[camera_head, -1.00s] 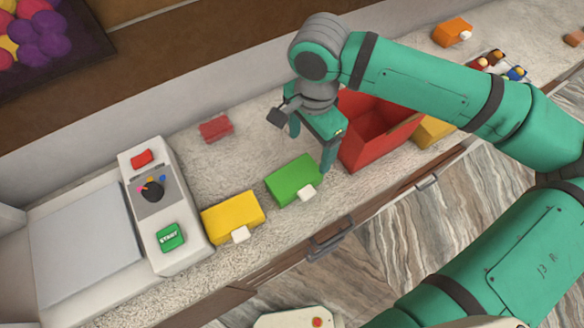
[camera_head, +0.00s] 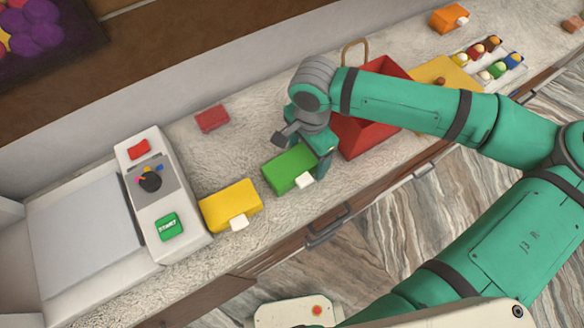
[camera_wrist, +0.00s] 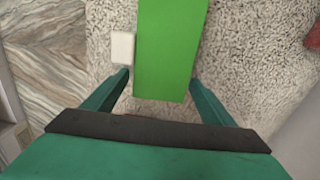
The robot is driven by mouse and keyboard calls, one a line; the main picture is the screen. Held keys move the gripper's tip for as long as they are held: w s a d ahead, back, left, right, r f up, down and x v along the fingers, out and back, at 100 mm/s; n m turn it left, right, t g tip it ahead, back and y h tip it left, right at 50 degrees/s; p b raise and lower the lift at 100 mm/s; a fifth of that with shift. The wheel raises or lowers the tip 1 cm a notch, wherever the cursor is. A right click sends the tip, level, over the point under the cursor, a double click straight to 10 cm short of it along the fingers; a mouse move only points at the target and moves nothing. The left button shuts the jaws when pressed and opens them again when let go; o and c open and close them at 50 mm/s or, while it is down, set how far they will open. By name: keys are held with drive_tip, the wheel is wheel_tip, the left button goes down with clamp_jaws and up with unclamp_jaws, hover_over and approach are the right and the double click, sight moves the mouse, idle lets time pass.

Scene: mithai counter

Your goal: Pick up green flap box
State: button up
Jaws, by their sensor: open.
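The green flap box (camera_head: 285,169) lies on the speckled counter near its front edge, with a small white tab (camera_head: 304,181) at its front side. My gripper (camera_head: 316,158) is low at the right end of the box. In the wrist view the green box (camera_wrist: 170,50) reaches between the two open fingers of my gripper (camera_wrist: 158,85), with the white tab (camera_wrist: 122,48) just ahead of the left finger. The fingers stand apart with the end of the box between them. Whether either finger touches it I cannot tell.
A yellow box (camera_head: 230,204) with a white tab lies left of the green one. A red open box (camera_head: 352,138) with a handle stands close right of my gripper. A small red block (camera_head: 212,118) lies behind. A white machine (camera_head: 165,200) with buttons stands at left.

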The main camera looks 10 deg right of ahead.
drive_tip(key=shift+w, duration=0.15)
drive_tip(key=c, duration=1.2)
